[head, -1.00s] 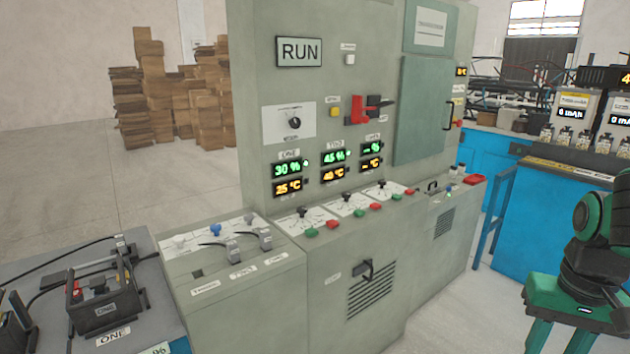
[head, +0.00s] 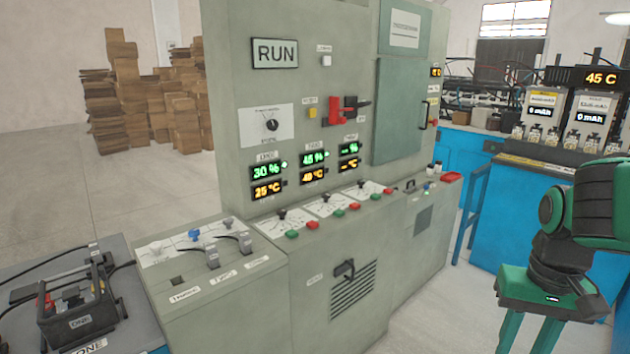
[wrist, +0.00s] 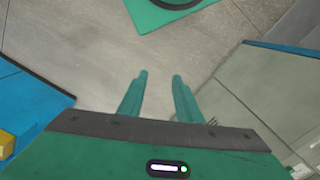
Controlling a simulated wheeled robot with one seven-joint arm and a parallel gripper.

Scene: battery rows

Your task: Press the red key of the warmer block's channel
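A grey control cabinet (head: 298,108) stands in the middle of the head view. Its left display pair (head: 267,180) reads 30 % and 25 °C. The middle pair (head: 313,167) reads 45 % and 40 °C, the warmer reading. On the sloped ledge below, each channel has a knob, a green key and a red key. The red keys are left (head: 313,225), middle (head: 354,206) and right (head: 388,190). My gripper (wrist: 158,88) is open and empty in the wrist view, above bare floor, away from the keys.
A low console (head: 215,285) with levers joins the cabinet's left side. A battery (head: 80,322) sits on a bench at lower left. A blue bench (head: 530,215) with meters stands at right. Cardboard boxes (head: 120,90) are stacked behind. Floor is clear before the cabinet's right part.

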